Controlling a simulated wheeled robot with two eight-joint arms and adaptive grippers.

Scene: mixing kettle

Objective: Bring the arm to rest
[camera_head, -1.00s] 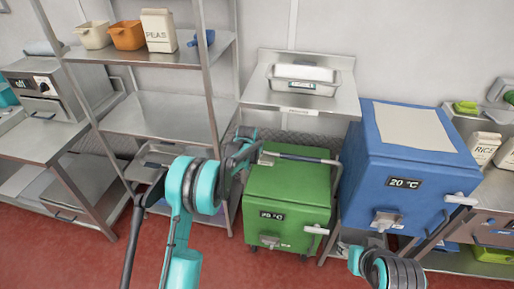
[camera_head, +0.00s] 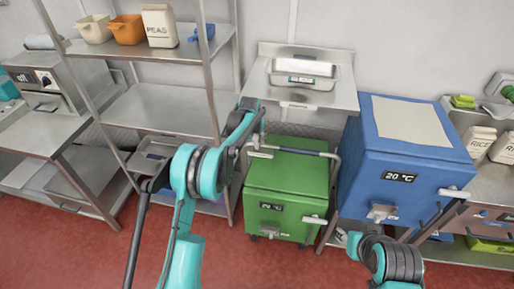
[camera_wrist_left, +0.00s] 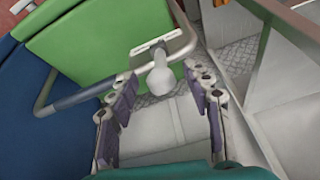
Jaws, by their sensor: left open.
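My left arm comes up from the bottom of the head view, and my left gripper (camera_head: 250,112) is near the left rear of the green box (camera_head: 285,180). The left wrist view shows it open, its two finger pads (camera_wrist_left: 157,76) apart, with no object held. A pale rounded knob with a crossbar (camera_wrist_left: 160,72) shows between the fingertips in that picture. Whether they touch it I cannot tell. The green box also shows there (camera_wrist_left: 85,35), with a bent metal bar beside it. My right arm shows only links at the bottom right; its gripper is out of view.
A blue box (camera_head: 405,165) stands right of the green one. A steel rack (camera_head: 160,115) stands left, holding containers and a PEAS carton (camera_head: 158,27). Red floor is open in front.

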